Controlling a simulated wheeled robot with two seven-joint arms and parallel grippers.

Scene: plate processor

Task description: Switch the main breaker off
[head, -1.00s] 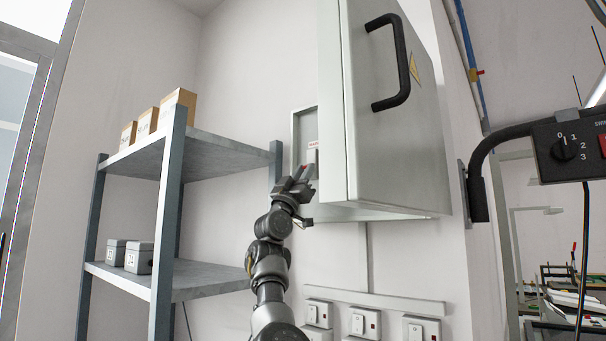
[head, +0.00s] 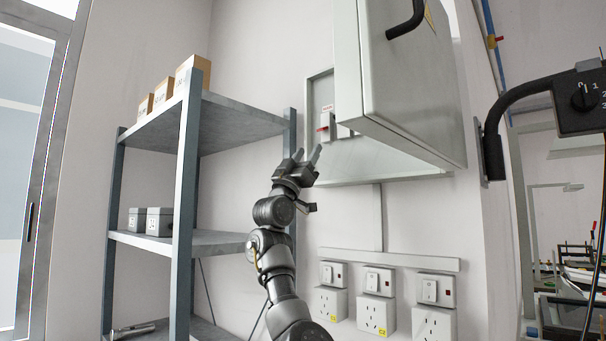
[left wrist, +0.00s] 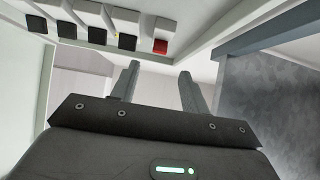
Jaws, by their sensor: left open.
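The main breaker (head: 325,123) is a white unit with a red lever, at the left inside the open grey wall cabinet (head: 319,95). In the left wrist view the red lever (left wrist: 161,46) stands at the right end of a row of black switches. My left gripper (head: 307,155) is open and empty, just below and left of the breaker in the head view. In the left wrist view its two fingers (left wrist: 159,72) point towards the red lever, with a gap between. The cabinet door hides the other switches in the head view. My right gripper is out of view.
The cabinet door (head: 405,80) hangs open to the right of the breaker. A grey shelf rack (head: 190,170) with boxes stands close on the left. Several wall sockets (head: 378,312) sit below the cabinet. A control box on a bracket (head: 580,97) is at the right.

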